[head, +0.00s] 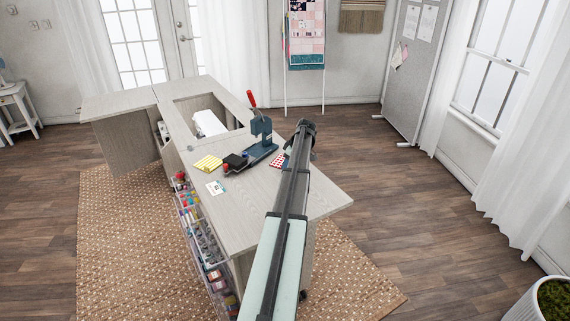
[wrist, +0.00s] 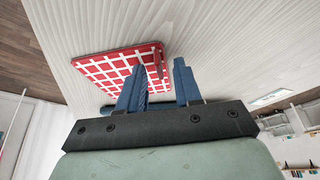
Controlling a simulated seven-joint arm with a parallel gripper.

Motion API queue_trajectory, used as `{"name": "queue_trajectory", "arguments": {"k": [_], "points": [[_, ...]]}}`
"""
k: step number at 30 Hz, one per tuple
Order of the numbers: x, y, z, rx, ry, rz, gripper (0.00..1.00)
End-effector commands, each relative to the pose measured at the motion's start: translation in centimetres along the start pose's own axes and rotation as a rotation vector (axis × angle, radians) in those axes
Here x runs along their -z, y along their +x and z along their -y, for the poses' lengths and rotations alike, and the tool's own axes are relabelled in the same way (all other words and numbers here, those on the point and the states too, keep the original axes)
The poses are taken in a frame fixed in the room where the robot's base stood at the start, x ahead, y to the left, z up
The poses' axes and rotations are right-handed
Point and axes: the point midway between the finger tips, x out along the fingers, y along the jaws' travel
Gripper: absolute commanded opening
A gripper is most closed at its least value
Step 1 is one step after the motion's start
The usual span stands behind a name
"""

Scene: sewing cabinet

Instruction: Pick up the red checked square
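The red checked square (wrist: 95,68), red with a white grid, lies flat on the pale wood tabletop (wrist: 225,40). In the head view the red checked square (head: 276,160) shows just left of my arm, partly hidden by it. My gripper (wrist: 160,75) has two blue fingers apart, with a gap between them and nothing clearly held. The fingers are at the near right side of the square, and the left finger overlaps its edge in the picture. I cannot tell whether they touch it. In the head view my fingertips are hidden by my arm.
On the table are a blue press (head: 262,140) with a red handle, a dark block (head: 236,162), a yellow striped square (head: 208,163) and a white card (head: 215,187). A recess (head: 208,120) lies behind. The front right tabletop is clear.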

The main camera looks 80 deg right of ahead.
Motion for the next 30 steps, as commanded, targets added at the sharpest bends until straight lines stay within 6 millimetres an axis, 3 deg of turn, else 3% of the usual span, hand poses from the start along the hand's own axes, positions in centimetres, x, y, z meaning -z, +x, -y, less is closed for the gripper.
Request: {"name": "queue_trajectory", "arguments": {"k": [10, 25, 30], "points": [[0.0, 0.0, 0.0, 0.0, 0.0, 0.0, 0.0], [0.1, -0.2, 0.0, 0.0, 0.0, 0.0, 0.0], [0.7, -1.8, 0.0, -0.001, -0.001, -0.001, 0.0]]}}
